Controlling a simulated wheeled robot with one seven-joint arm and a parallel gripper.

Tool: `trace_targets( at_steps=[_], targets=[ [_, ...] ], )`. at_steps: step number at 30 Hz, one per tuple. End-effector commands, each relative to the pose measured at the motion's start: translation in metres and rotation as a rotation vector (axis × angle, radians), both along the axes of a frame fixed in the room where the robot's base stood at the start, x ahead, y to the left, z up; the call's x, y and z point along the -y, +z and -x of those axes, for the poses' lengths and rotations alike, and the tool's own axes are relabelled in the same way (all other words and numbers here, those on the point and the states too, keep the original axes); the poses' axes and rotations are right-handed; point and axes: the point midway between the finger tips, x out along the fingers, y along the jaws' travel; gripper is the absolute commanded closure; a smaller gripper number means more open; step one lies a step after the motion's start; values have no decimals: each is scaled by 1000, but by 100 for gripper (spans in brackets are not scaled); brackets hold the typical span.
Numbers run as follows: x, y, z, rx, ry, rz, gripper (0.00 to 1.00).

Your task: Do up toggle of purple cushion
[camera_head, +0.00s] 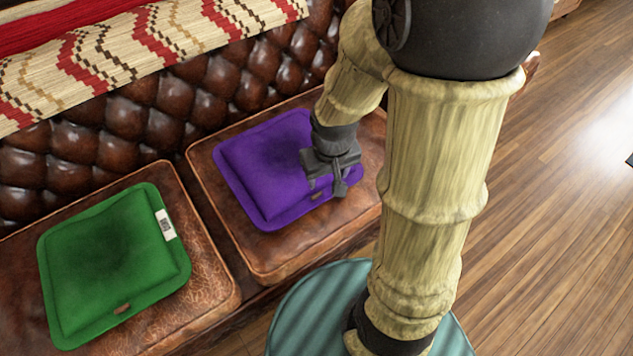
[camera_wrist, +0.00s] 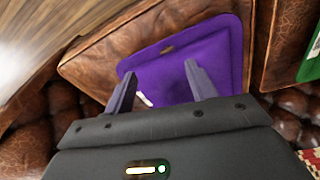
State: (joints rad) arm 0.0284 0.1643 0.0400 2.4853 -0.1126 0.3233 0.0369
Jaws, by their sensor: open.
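The purple cushion (camera_head: 265,165) lies flat on the right seat of the brown leather sofa. A small brownish toggle (camera_head: 316,196) shows near its front edge in the head view. In the wrist view the purple cushion (camera_wrist: 180,75) lies beyond my fingers, with the toggle (camera_wrist: 167,50) near its far edge. A small white patch (camera_wrist: 144,99) shows beside the left finger. My gripper (camera_head: 338,185) is over the right part of the cushion, and in the wrist view my gripper (camera_wrist: 157,80) is open with nothing between its fingers. Whether the fingers touch the cushion I cannot tell.
A green cushion (camera_head: 115,260) with a white label (camera_head: 165,224) and its own toggle (camera_head: 122,308) lies on the left seat. The tufted sofa back (camera_head: 135,125) rises behind, with a patterned blanket (camera_head: 130,55) over it. The wooden floor (camera_head: 555,200) at right is largely clear.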

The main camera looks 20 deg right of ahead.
Motion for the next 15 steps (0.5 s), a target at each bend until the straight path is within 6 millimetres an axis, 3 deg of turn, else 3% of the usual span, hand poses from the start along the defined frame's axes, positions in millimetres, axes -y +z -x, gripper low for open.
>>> trace_targets(
  at_steps=[1, 3, 15],
  targets=[
    [1, 17, -7, -21, 17, 7, 44],
    [1, 22, -16, -42, 44, 14, 44],
    [-3, 31, -54, -150, 191, 8, 44]
  ],
)
